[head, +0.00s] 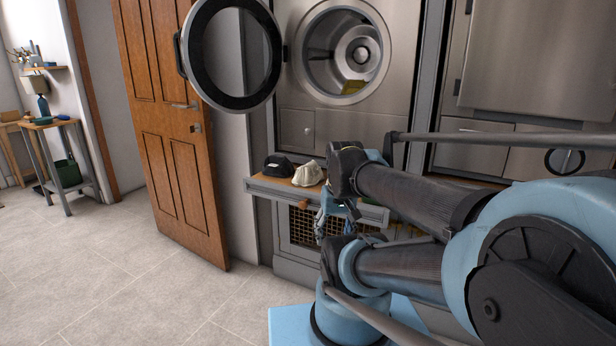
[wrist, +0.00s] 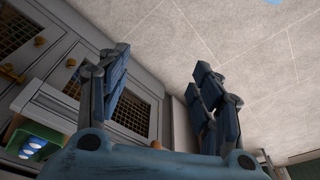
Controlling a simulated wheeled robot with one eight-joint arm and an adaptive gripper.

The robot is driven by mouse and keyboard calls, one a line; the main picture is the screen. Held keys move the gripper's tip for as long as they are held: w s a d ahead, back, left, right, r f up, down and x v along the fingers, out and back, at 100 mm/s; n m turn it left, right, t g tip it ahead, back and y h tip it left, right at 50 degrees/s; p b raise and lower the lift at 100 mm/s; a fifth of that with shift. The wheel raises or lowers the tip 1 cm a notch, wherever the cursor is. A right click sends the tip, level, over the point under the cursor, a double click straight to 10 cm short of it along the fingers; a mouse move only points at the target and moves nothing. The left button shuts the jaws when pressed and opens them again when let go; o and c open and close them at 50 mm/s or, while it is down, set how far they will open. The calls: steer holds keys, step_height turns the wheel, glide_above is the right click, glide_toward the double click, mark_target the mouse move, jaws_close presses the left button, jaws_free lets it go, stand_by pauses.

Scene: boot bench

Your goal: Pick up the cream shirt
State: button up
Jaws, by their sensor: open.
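A small cream item (head: 308,174) sits on the wooden bench top, beside a black cap (head: 279,166). It looks more like a soft cap than a spread shirt, and I cannot make out a shirt for certain. My gripper (head: 321,226) hangs in front of the bench, below and a little right of the cream item, apart from it. In the wrist view my gripper (wrist: 160,72) has its two blue fingers spread wide with nothing between them. The cream item does not show clearly in the wrist view.
A front-loading machine (head: 343,52) stands open above the bench, with something yellow in its drum. Its round door (head: 231,98) swings out left, by a wooden door (head: 172,130). A side table (head: 55,124) stands far left. The tiled floor (head: 130,280) at front left is clear.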

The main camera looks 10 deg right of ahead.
steer(key=w+d+r+m+y, duration=0.1)
steer(key=w+r+m, duration=0.1)
steer(key=w+r, duration=0.6)
steer(key=w+r+m+y, duration=0.2)
steer(key=w+r, duration=0.3)
steer(key=w, duration=0.6)
steer(key=w+d+r+m+t+y, duration=0.15)
steer(key=w+d, duration=0.25)
steer(key=w, duration=0.5)
steer(key=w+d+r+m+t+y, duration=0.1)
steer(key=w+d+r+m, duration=0.25)
steer(key=w, duration=0.65)
steer(key=n, duration=0.1)
glide_toward(314, 163)
steer(key=shift+h, duration=0.25)
steer(key=x, duration=0.5)
steer(key=shift+a+f, duration=0.1)
steer(key=shift+a, duration=0.15)
steer(key=shift+x, duration=2.65)
steer(key=c, duration=1.3)
